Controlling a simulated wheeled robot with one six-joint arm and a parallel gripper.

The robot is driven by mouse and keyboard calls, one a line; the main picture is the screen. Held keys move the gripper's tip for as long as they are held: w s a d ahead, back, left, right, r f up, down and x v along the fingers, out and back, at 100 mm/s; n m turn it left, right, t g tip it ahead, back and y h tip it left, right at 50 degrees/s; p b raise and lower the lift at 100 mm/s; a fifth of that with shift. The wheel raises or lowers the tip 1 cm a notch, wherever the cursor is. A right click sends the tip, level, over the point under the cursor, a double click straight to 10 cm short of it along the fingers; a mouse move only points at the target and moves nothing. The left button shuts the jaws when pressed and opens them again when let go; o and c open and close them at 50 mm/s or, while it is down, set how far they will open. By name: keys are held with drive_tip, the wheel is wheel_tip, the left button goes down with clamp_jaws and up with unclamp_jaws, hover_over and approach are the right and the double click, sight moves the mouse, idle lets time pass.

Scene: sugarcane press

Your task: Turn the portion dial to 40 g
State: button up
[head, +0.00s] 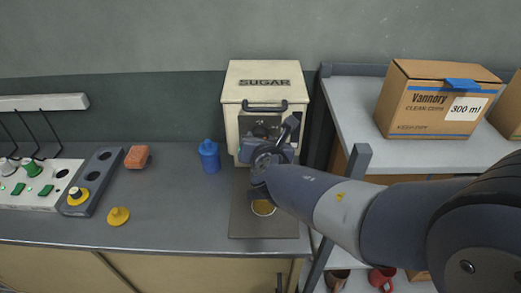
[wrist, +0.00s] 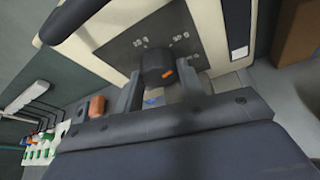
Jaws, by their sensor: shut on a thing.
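The sugar dispenser (head: 264,88) is a cream box marked SUGAR against the wall. In the wrist view its dark dial plate (wrist: 115,45) carries small white gram marks, seen at a slant and too blurred to read surely. The portion dial (wrist: 155,64) is a black knob with an orange mark on its lower right side. My gripper (wrist: 160,80) has one finger on each side of the dial and is shut on it. In the head view my gripper (head: 272,150) is in front of the dispenser and hides the dial.
A round container with yellowish contents (head: 263,208) stands on the dark mat (head: 245,228) below my gripper. A blue bottle (head: 209,157) and an orange block (head: 137,157) are to the left. Shelves with a cardboard box (head: 430,100) stand to the right.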

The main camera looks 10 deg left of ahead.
drive_tip(key=m+b, duration=0.1)
drive_tip(key=b, duration=0.2)
drive_tip(key=m+y+b, duration=0.1)
drive_tip(key=b, duration=0.3)
drive_tip(key=f+m+y+b, duration=0.1)
drive_tip(key=b, duration=0.2)
drive_tip(key=shift+d+m, duration=0.15)
drive_tip(key=shift+m, duration=0.15)
drive_tip(key=m+y+b, duration=0.1)
drive_tip(key=b, duration=0.3)
drive_tip(key=shift+m+b, duration=0.35)
drive_tip(key=shift+m, duration=0.05)
drive_tip(key=shift+r+m+y+b, duration=0.15)
drive_tip(key=shift+m+y+b, duration=0.45)
drive_tip(key=shift+b, duration=0.6)
drive_tip(key=shift+r+m+t+b, duration=0.1)
drive_tip(key=shift+m+t+b, duration=0.2)
drive_tip(key=shift+m, duration=0.1)
drive_tip(key=o, duration=1)
